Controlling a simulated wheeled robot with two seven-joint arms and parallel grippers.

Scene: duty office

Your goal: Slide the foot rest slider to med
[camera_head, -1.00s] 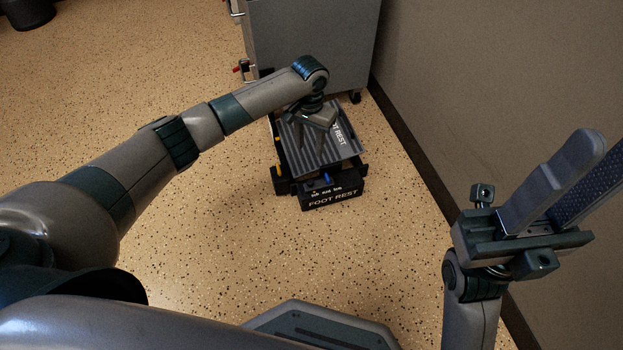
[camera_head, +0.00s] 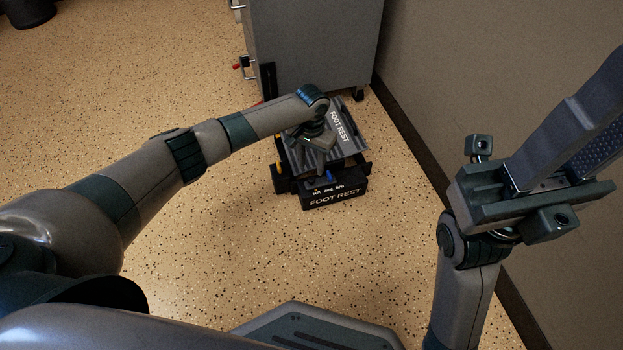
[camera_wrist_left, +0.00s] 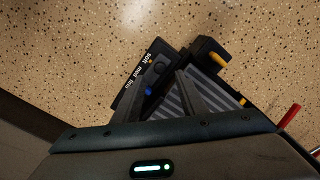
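The foot rest (camera_head: 357,155) stands on the floor, with a grey ribbed top and a black front box lettered FOOT REST. Its small blue slider knob (camera_head: 329,177) sits behind the soft, med and firm labels. In the left wrist view the blue knob (camera_wrist_left: 148,91) looks between med and firm; its exact setting is hard to tell. My left gripper (camera_head: 320,160) is over the ribbed top, behind the knob; its fingers look apart. My right gripper (camera_head: 590,110) is raised, open and empty.
A grey cabinet (camera_head: 315,45) stands just behind the foot rest. A wall (camera_head: 480,70) runs along the right. An orange part (camera_wrist_left: 219,61) and a red part (camera_wrist_left: 290,117) show in the wrist view.

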